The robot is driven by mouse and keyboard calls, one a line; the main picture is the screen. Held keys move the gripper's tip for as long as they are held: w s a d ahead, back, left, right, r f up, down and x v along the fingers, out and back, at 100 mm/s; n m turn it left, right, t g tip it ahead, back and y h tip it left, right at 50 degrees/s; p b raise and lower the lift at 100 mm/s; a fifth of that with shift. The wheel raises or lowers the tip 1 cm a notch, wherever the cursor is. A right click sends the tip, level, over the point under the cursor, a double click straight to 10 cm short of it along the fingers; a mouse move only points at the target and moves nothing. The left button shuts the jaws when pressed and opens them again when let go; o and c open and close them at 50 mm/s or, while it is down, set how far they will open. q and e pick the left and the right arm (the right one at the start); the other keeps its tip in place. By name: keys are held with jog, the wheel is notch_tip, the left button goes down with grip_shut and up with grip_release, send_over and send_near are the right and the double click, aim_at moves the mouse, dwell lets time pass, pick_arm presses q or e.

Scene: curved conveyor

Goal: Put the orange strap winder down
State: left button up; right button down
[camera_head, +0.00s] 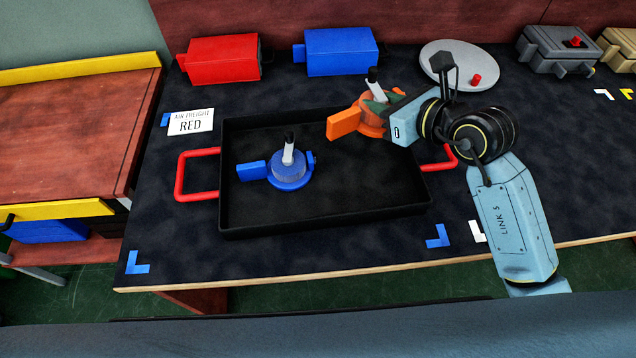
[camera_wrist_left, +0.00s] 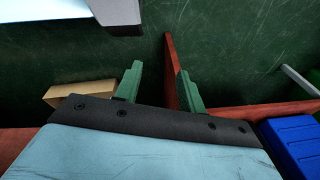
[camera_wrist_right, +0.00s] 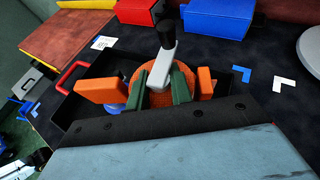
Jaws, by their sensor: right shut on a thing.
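The orange strap winder (camera_head: 345,123) has an upright white handle with a black knob. My right gripper (camera_head: 383,97) is shut on it, over the right back part of the black tray (camera_head: 330,223). In the right wrist view the green fingers of my right gripper (camera_wrist_right: 162,93) sit on both sides of the handle of the orange winder (camera_wrist_right: 103,90). I cannot tell if its underside touches the tray. A blue strap winder (camera_head: 289,172) stands in the tray's left half. In the left wrist view my left gripper (camera_wrist_left: 155,82) is open and empty above the floor.
The tray has red handles (camera_head: 181,175). Behind it stand a red box (camera_head: 222,60), a blue box (camera_head: 341,52) and a round grey plate (camera_head: 440,85) with a small red piece. A card (camera_head: 191,122) reads "AIR FREIGHT RED". The tray's front right floor is clear.

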aim_at(374, 119)
jog(key=f, duration=0.1)
jog(key=f+b, duration=0.1)
jog(key=a+f, duration=0.1)
jog(key=shift+w+b, duration=0.3)
jog(key=shift+w, duration=0.05)
jog(key=shift+a+f+b, duration=0.25)
jog(key=shift+f+b, duration=0.1)
jog(key=shift+f, duration=0.3)
notch_tip(374, 119, down, 5)
jog(key=shift+r+b, duration=0.15)
jog(key=shift+b, duration=0.7)
jog(key=shift+f, duration=0.85)
notch_tip(374, 119, down, 2)
jog(key=shift+b, duration=0.7)
pick_arm(q)
jog(key=w+d+r, duration=0.2)
jog(key=w+r, duration=0.4)
jog(key=w, duration=0.1)
jog(key=shift+w+d+r+t, duration=0.15)
jog(key=shift+w+r+t, duration=0.05)
jog(key=shift+r+t, duration=0.2)
pick_arm(e)
jog(key=shift+f, duration=0.35)
